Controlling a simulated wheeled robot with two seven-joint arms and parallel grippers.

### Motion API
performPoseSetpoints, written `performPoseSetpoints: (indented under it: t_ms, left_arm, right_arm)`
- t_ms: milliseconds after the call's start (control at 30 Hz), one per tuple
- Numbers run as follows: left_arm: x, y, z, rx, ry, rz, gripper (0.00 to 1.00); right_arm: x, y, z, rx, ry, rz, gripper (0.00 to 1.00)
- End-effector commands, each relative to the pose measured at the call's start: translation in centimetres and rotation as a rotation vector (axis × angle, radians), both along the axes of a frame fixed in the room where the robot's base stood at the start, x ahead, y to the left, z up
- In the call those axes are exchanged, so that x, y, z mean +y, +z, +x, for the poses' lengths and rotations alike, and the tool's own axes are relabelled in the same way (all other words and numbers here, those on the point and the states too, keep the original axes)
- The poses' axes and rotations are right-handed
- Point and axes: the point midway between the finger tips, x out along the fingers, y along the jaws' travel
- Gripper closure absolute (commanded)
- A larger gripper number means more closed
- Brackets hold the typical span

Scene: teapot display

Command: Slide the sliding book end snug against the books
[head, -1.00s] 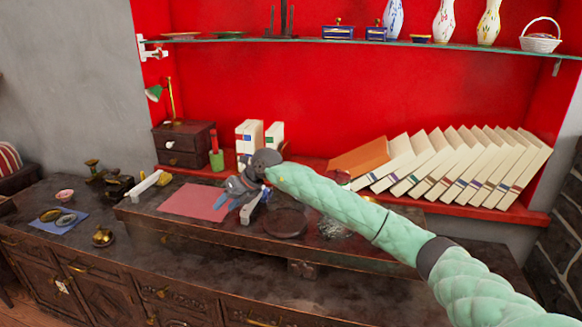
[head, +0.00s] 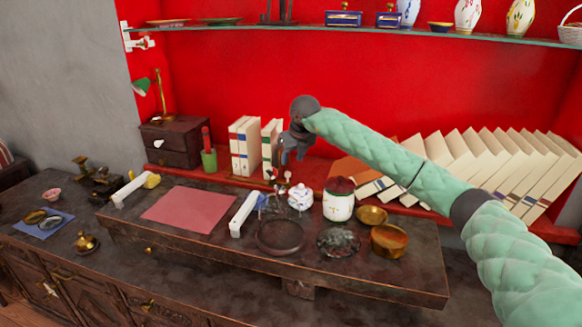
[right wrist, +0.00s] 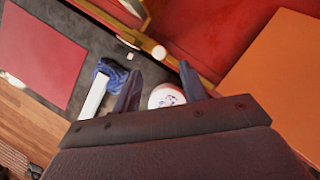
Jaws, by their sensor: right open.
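Upright cream books (head: 246,147) stand on the red shelf at the back, and other cream books (head: 500,172) lean in a slanted row at the right. I cannot tell which is the sliding book end. The piece by the blue item also shows in the right wrist view (right wrist: 93,97). My right gripper (head: 287,157) is open and empty, above the desk just right of the upright books. Its fingers (right wrist: 160,90) show apart. My left gripper is out of view.
A pink mat (head: 189,209) lies between the white pieces. Near the gripper stand a small white lidded pot (head: 300,197), a cream jar (head: 339,202), brass bowls (head: 388,240) and a dark round tray (head: 280,238). A glass shelf (head: 350,34) runs above.

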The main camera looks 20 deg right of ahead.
Motion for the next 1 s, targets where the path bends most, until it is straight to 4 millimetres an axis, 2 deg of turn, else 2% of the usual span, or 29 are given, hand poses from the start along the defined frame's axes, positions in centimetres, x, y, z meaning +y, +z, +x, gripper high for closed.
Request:
performPoseSetpoints:
  t_ms: [433,600,867,1000]
  left_arm:
    - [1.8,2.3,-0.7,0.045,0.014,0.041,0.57]
    - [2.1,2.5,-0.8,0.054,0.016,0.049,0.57]
    - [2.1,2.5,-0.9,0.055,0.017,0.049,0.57]
    - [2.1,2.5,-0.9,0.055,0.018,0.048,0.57]
  right_arm:
    - [0.6,-5.4,2.2,0.001,0.002,0.001,0.57]
    - [0.6,-6.3,2.5,0.001,0.002,0.001,0.57]
    - [0.6,-6.4,2.6,0.000,0.002,0.001,0.57]
    - [0.6,-6.4,2.6,0.000,0.002,0.001,0.83]
